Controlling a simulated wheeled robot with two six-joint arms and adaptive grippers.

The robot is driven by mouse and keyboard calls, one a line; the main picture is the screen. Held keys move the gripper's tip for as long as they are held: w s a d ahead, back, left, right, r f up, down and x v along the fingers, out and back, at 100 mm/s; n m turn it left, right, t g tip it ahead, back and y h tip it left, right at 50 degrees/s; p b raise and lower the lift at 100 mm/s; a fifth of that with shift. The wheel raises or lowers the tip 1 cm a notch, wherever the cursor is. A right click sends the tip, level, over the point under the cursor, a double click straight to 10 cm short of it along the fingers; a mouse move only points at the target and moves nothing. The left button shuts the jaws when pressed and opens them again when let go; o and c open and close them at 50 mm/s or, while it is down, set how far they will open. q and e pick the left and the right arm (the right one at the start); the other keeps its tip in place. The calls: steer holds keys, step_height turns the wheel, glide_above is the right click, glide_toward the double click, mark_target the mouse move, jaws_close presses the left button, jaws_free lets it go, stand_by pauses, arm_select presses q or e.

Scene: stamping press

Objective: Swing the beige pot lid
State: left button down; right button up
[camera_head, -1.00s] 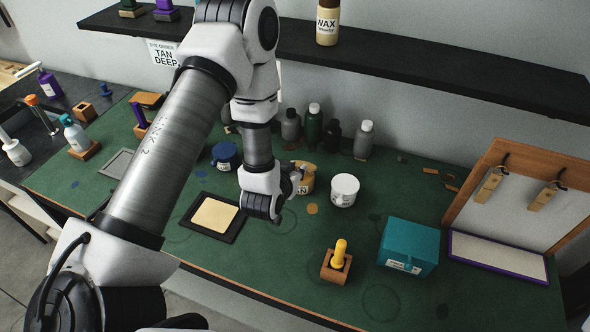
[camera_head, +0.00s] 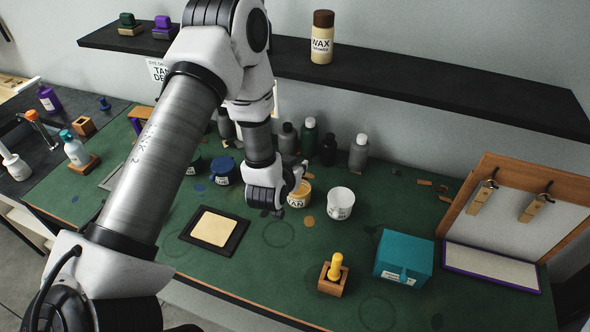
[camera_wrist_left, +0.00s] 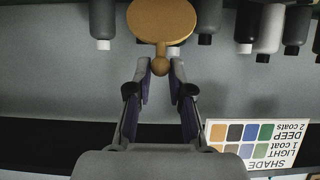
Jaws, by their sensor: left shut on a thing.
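The beige pot lid (camera_wrist_left: 161,20) shows nearly face-on at the top of the left wrist view, a round tan disc with a small round knob at its edge. My left gripper (camera_wrist_left: 161,72) is shut on that knob, one fingertip on each side. In the head view my left gripper (camera_head: 299,172) is just above and behind the tan-labelled pot (camera_head: 297,198). The wrist partly hides the pot, and I cannot clearly tell the lid's angle there. My right gripper is not in view.
A white pot (camera_head: 341,203) stands close on the right, a blue pot (camera_head: 223,171) on the left. Several bottles (camera_head: 309,137) line the wall behind. A framed beige pad (camera_head: 214,228), a yellow-handled stamp (camera_head: 335,270) and a teal box (camera_head: 404,258) stand in front.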

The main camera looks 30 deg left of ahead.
arm_select(q)
steer(key=shift+w+a+r, duration=0.1)
steer(key=shift+w+r, duration=0.15)
steer(key=shift+w, duration=0.2)
steer(key=shift+w+a+r, duration=0.15)
steer(key=shift+w+r, duration=0.05)
steer(key=shift+w, duration=0.4)
steer(key=shift+w+a+r, duration=0.15)
steer(key=shift+w+r, duration=0.05)
steer(key=shift+w, duration=0.6)
steer(key=shift+w+a, duration=0.2)
steer(key=shift+w, duration=0.4)
steer(key=shift+w+a, duration=0.15)
steer(key=shift+w, duration=0.45)
steer(key=c, duration=1)
jaws_free()
